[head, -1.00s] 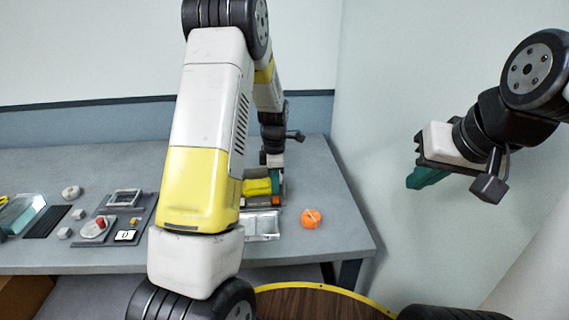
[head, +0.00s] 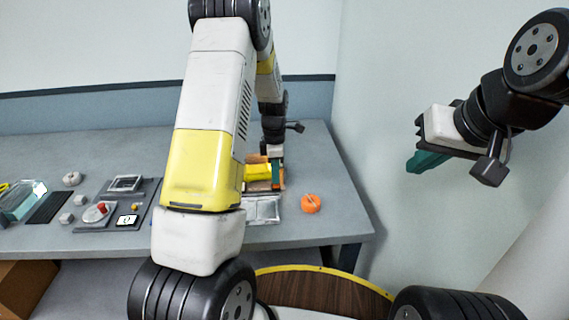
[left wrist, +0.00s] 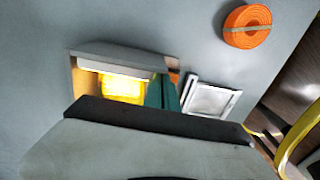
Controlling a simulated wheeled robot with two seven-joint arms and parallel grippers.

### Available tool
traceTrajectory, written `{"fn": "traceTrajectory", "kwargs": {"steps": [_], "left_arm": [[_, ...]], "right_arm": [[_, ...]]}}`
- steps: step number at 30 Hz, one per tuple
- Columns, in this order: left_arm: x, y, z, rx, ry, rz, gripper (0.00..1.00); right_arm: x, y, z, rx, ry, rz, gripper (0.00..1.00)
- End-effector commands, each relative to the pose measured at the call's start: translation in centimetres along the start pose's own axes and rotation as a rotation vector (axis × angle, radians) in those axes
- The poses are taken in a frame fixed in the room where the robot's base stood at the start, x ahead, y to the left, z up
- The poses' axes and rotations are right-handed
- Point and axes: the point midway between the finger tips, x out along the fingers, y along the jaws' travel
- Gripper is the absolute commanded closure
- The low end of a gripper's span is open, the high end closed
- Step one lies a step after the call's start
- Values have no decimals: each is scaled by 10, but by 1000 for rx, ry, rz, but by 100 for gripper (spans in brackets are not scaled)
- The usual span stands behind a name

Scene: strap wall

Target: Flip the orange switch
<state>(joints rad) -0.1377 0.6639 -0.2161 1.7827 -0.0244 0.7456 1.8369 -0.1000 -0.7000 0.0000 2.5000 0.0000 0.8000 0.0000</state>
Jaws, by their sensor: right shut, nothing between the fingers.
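A dark grey panel (head: 96,222) lies on the table at left, with a small yellow-orange piece (head: 134,205) that may be the orange switch; it is too small to tell its position. It also bears a red knob on a light disc and a small display reading 0. My left gripper (left wrist: 162,92) points down far to the right of this panel, by a box holding a yellow thing (left wrist: 121,88). Its teal fingers look closed together, with nothing seen between them. My right gripper (head: 427,162) is shut and empty, up in the air near the right wall.
An orange tape roll (head: 310,203) lies at the table's right, beside a silver tray (head: 263,209). A glass-like block (head: 22,200), a black mat and small grey pieces lie at left. A round wooden table (head: 325,290) stands in front.

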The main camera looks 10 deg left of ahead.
Motion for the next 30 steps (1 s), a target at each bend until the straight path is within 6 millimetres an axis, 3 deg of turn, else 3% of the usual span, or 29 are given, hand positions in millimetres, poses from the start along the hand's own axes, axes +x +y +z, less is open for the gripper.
{"fn": "traceTrajectory", "kwargs": {"steps": [12,22,30], "left_arm": [[0,-19,-1,0,4,-11,100],[-3,-17,0,0,2,-7,100],[-42,-16,0,0,1,-3,100]], "right_arm": [[0,0,0,0,0,0,100],[0,0,0,0,0,0,100],[0,0,0,0,0,0,100]]}}
